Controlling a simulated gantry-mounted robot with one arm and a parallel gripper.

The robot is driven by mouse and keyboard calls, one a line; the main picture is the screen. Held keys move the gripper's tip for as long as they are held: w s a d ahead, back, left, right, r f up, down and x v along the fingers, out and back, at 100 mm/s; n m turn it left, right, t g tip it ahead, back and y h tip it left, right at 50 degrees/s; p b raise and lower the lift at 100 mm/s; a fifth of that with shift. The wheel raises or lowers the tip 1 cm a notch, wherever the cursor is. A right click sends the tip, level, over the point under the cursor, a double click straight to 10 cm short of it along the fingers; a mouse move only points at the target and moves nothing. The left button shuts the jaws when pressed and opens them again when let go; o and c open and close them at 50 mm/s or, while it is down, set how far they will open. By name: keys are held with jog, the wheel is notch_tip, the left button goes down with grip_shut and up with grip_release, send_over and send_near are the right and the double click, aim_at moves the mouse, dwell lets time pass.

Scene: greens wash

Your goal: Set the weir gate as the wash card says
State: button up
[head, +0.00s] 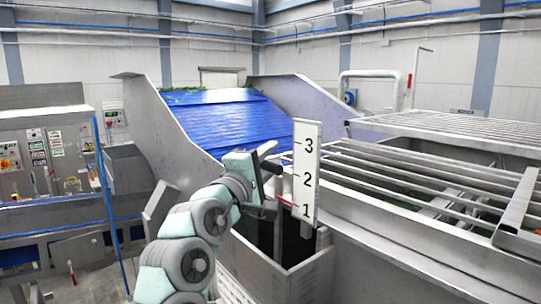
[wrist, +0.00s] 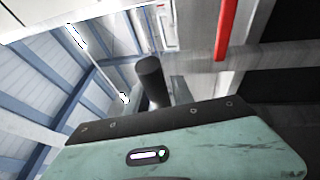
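The weir gate's white scale board (head: 307,165) stands upright at the tank corner, marked 3, 2, 1 from top to bottom. A red pointer (head: 286,199) sits beside it, close to the 1 mark; a red bar (wrist: 224,30), probably this pointer, shows in the wrist view. My gripper (head: 268,182) is just left of the board, near the pointer. In the wrist view a dark cylinder (wrist: 152,82) stands beyond the teal gripper body; I cannot tell whether it is gripped. The fingertips are not clear. No wash card can be read.
A narrow metal weir box (head: 290,268) lies below the board. Steel rails (head: 420,180) run over the tank at right. A blue ribbed conveyor (head: 220,122) slopes behind. A control panel (head: 45,160) with small labels and switches is at left.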

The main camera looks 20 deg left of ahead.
jog(key=shift+c, duration=0.3)
grip_shut()
dwell(1.1)
